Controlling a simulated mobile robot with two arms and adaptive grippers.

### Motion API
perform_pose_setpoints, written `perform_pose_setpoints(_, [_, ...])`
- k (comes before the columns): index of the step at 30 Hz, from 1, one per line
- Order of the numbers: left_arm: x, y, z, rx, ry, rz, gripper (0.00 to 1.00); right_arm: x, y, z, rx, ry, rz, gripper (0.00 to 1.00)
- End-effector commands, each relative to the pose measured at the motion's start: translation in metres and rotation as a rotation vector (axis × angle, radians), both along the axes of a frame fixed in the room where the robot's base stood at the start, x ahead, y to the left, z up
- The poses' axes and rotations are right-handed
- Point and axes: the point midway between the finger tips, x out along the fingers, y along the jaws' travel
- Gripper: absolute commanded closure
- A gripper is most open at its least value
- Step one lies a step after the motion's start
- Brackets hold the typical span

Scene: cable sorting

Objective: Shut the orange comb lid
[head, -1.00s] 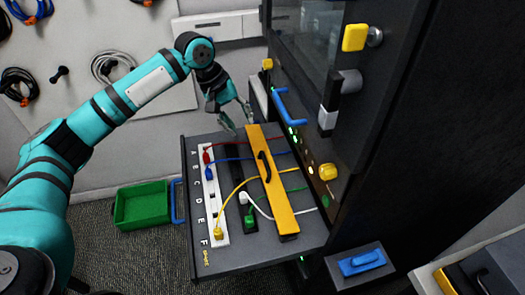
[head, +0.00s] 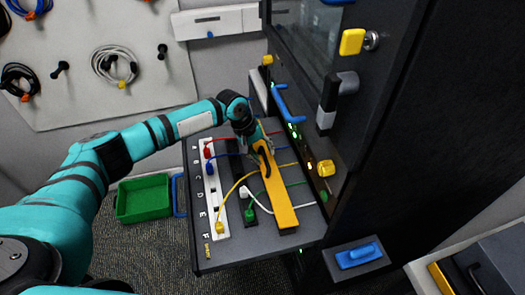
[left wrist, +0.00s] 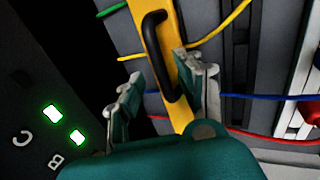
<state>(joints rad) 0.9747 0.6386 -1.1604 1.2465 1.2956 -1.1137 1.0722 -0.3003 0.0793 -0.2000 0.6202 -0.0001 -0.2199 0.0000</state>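The orange comb lid (head: 283,210) is a long yellow-orange bar with a black handle (head: 264,164), lying across the cables on the grey shelf. I cannot tell whether it is fully shut. It also shows in the left wrist view, its bar (left wrist: 181,18) with the black handle (left wrist: 156,45). My left gripper (head: 262,149) is at the lid's far end, near the handle. In the left wrist view its fingers (left wrist: 159,66) are apart, one on each side of the bar, with the handle's end between them. Contact is unclear. My right gripper is out of view.
Red, blue, yellow, white and green cables run from plugs under the lid toward the dark cabinet (head: 400,120). The white strip (head: 222,222) holds several plugs. A green bin (head: 143,200) stands on the floor left of the shelf (head: 225,258).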

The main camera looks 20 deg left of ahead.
Motion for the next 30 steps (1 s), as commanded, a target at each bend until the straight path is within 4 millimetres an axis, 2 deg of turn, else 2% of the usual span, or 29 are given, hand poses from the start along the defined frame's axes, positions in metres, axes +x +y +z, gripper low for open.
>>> perform_pose_setpoints(9, [0.0004, -0.0005, -0.0030, 0.001, 0.001, 0.000, 0.64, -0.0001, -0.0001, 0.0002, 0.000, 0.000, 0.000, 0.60])
perform_pose_setpoints(18, [0.0005, -0.0006, -0.0026, 0.000, 0.000, 0.000, 1.00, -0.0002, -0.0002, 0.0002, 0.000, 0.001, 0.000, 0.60])
perform_pose_setpoints(25, [-0.0009, -0.0002, -0.0041, -0.012, -0.004, 0.000, 1.00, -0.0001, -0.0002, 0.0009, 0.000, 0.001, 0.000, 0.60])
perform_pose_setpoints(30, [-0.0065, 0.0051, -0.0112, -0.096, -0.054, 0.001, 1.00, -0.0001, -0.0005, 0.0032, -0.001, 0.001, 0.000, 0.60])
